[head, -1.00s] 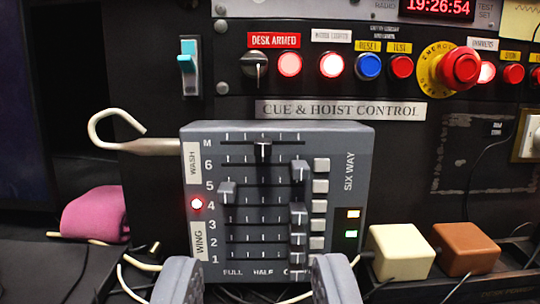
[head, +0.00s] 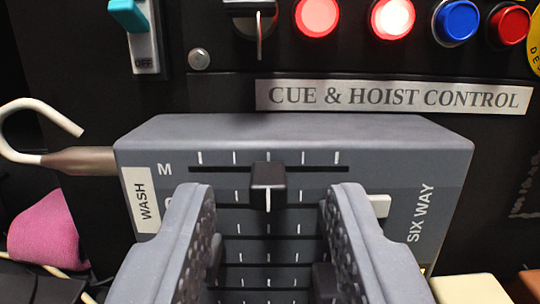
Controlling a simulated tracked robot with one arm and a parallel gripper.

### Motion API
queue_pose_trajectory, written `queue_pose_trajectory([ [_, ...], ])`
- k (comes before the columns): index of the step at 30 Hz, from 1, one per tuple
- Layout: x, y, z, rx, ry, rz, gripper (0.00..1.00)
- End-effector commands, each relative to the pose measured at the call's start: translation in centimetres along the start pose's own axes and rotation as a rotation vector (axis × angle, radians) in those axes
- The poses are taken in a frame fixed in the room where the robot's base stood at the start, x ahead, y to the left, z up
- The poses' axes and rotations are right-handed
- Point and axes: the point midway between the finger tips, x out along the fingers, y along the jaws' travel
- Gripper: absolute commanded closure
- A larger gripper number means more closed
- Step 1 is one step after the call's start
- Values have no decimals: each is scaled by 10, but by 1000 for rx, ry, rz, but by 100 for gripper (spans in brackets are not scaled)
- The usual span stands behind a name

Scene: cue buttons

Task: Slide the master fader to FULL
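The master fader (head: 267,185), a dark knob with a white line, sits on the top slot marked M of the grey fader box (head: 430,160). It stands near the middle of its slot. In the earlier picture FULL was printed at the left end of the slots and HALF at the middle; those labels are hidden now. My gripper (head: 270,195) is open, its two grey padded fingers on either side of the knob with a gap on both sides. The fingers hide most of the lower faders.
A metal hook (head: 75,160) juts out left of the box. Above are a teal toggle switch (head: 128,18), a rotary switch (head: 255,25), lit red buttons (head: 317,15) and a blue button (head: 458,20). A pink cloth (head: 45,235) lies at lower left.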

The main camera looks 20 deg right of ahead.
Motion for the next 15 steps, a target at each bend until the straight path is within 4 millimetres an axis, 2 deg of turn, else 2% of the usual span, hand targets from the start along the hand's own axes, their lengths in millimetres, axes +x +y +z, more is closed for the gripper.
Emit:
queue_pose_trajectory([
  [6,11,1,-1,0,3,2,65],
  [14,12,0,-1,0,2,1,65],
  [15,12,0,-1,0,2,1,71],
])
